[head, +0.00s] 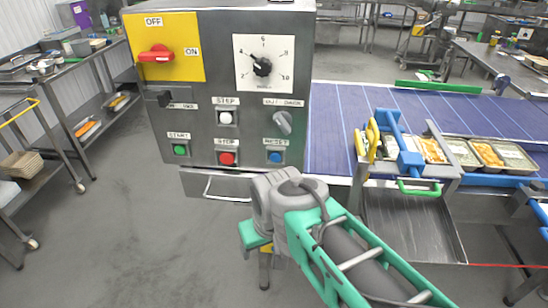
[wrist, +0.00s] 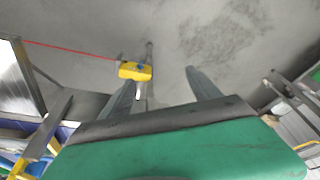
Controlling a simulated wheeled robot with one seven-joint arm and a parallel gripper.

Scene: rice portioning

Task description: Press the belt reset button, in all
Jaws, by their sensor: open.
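The control box (head: 220,90) stands upright with its front facing me. Its blue reset button (head: 276,157) is at the lower right of the panel, under a RESET label, with nothing in front of it. My arm reaches in from the bottom right in the head view, and its green end part hangs low in front of the box, below the button and apart from it. My gripper (wrist: 162,77) is open and empty in the wrist view, its two grey fingers apart over the grey floor. The button is not visible in the wrist view.
A red stop button (head: 227,158) and a green start button (head: 180,150) sit left of the reset button. A knob (head: 283,122) is just above it. A handle (head: 216,186) juts out below the panel. The blue belt (head: 345,115) with food trays (head: 490,152) lies right.

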